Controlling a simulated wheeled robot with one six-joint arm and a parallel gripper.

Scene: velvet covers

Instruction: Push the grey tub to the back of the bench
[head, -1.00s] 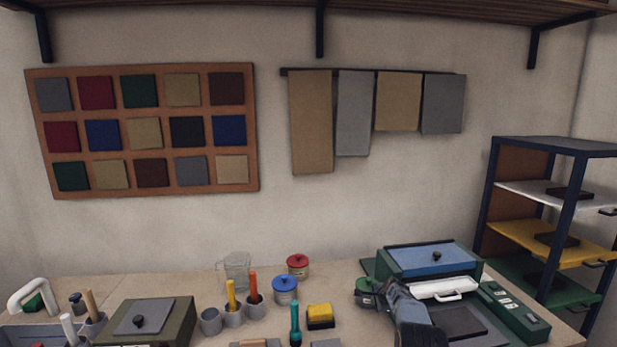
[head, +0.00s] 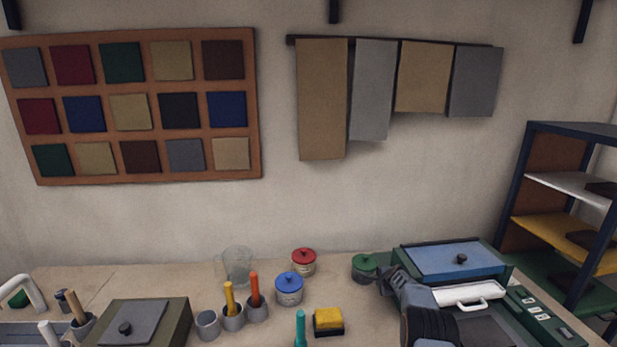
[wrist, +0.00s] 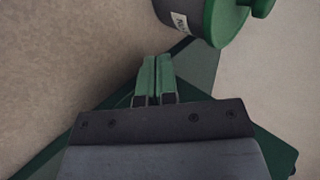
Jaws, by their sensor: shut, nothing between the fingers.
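The tub, with a dark grey body, green lid and pale label, stands on the bench (head: 130,276) toward its back, left of the blue-topped green case. In the head view, I see the tub's green lid (head: 364,261). In the wrist view, part of the tub (wrist: 199,25) shows at the top, cut off by the frame. My gripper (head: 384,274) is just to the right and in front of the tub in the head view. In the wrist view, my gripper's green fingers (wrist: 155,62) are together and empty, with a small gap showing between them and the tub.
A red-lidded tub (head: 304,265) and a blue-lidded tub (head: 289,291) stand to the left. The green case (head: 455,260) is close on the right. A yellow block (head: 328,318) lies in front. Bare bench separates the green-lidded and red-lidded tubs.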

